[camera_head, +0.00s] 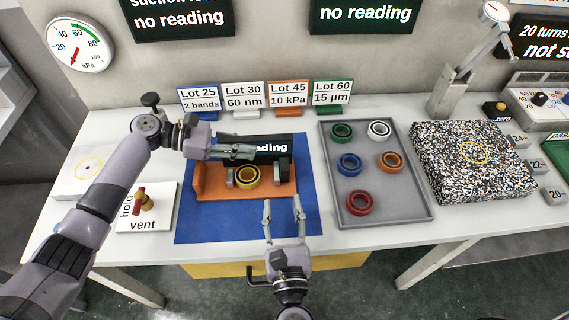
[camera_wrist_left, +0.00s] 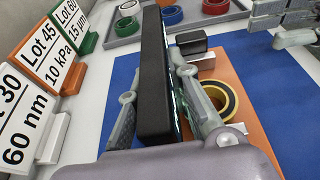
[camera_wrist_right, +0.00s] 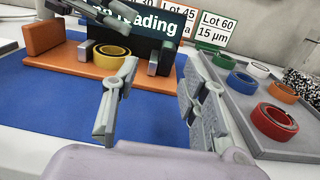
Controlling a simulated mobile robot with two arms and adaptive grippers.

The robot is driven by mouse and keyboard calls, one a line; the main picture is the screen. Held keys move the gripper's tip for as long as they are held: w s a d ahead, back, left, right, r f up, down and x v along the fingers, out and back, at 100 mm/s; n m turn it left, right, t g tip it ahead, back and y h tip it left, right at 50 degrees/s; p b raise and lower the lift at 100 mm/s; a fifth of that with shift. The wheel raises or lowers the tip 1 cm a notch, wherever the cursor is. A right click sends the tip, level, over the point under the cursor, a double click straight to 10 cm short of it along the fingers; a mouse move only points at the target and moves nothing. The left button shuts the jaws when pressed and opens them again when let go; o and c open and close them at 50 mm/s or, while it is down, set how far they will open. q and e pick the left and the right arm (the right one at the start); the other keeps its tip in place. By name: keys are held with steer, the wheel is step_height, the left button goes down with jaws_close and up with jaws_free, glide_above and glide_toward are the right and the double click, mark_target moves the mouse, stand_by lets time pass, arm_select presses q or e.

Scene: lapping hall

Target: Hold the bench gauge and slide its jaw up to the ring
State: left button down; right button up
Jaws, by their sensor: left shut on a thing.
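The bench gauge has an orange base (camera_head: 220,195), a raised orange end at the left and a black display panel (camera_head: 268,146) at the back with partly covered lettering. A yellow ring (camera_head: 247,185) with a dark inner band sits on the base, close to the small grey jaw block (camera_wrist_right: 84,53) at its left. A darker jaw (camera_head: 283,168) stands to its right, with a gap between. My left gripper (camera_head: 252,152) is shut on the display panel (camera_wrist_left: 155,85), one finger each side. My right gripper (camera_head: 283,204) is open and empty in front of the gauge, over the blue mat.
The blue mat (camera_head: 210,228) lies under the gauge. A grey tray (camera_head: 405,205) with several coloured rings stands to the right, beside a speckled block (camera_head: 450,180). Lot cards (camera_head: 245,98) stand behind the gauge. A hold/vent plate (camera_head: 160,212) lies at the left.

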mark_target(285, 173)
steer(key=shift+w+d+f+h, duration=0.1)
steer(key=shift+w+d+h, duration=0.1)
steer(key=shift+d+h, duration=0.25)
steer(key=shift+w+d, duration=0.15)
steer(key=shift+w, duration=0.2)
steer(key=w, duration=1.1)
steer(key=shift+w, duration=0.1)
steer(key=shift+c, duration=0.4)
jaws_close()
